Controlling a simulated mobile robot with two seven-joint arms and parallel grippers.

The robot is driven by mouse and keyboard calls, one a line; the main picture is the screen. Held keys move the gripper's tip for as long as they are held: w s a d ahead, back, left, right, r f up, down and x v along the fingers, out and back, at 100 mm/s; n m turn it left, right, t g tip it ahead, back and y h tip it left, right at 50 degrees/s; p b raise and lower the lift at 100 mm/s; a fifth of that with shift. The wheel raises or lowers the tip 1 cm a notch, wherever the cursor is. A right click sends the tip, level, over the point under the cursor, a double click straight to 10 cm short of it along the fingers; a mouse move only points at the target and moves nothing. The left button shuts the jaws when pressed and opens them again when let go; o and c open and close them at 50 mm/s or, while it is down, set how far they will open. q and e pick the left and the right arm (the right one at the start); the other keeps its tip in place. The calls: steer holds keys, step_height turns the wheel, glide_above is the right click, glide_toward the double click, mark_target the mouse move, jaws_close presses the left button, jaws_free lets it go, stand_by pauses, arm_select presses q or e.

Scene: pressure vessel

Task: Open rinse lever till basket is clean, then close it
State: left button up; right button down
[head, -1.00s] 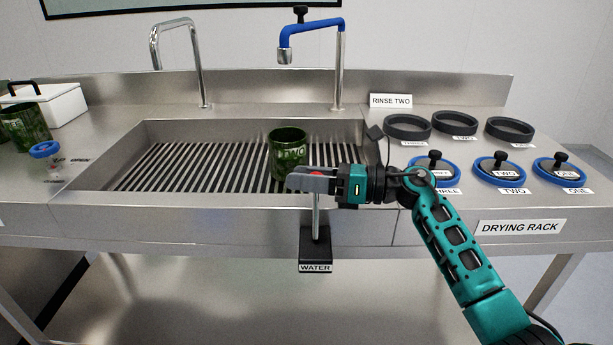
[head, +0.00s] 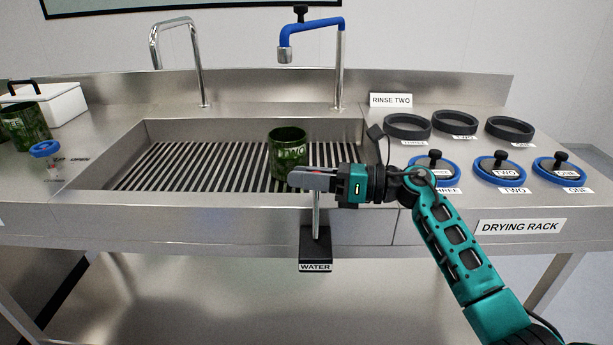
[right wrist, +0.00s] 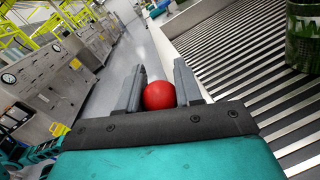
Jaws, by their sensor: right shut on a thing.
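The rinse lever (head: 316,218) is a thin metal rod, close to upright, on a black base labelled WATER (head: 315,267) at the sink's front. My right gripper (head: 300,178) is shut around its red knob (right wrist: 159,95), which sits between the two fingers in the right wrist view. In the head view the fingers hide most of the knob. The green basket (head: 288,150), marked TWO, stands upright on the sink's slatted rack (head: 200,165), just behind the gripper. The blue-topped tap (head: 312,24) is above and behind it; no water stream shows. My left gripper is out of view.
A drying rack area to the right holds black rings (head: 457,123) and blue-rimmed lids (head: 499,168). A white box (head: 60,103) and another green basket (head: 24,127) stand at the left. The left part of the sink rack is clear.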

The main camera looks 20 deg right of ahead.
arm_select(q)
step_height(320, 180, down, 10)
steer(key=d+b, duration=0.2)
steer(key=b, duration=1.1)
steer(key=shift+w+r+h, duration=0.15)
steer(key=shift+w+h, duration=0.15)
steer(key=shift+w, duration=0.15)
arm_select(e)
steer(key=s+a+n+y, duration=0.1)
steer(key=s+a+n, duration=0.2)
steer(key=s+n, duration=0.4)
steer(key=shift+s+n, duration=0.3)
steer(key=shift+s, duration=1.25)
steer(key=c, duration=0.8)
jaws_free()
steer(key=shift+s+r, duration=0.1)
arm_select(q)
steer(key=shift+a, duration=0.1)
arm_select(e)
steer(key=shift+d, duration=0.15)
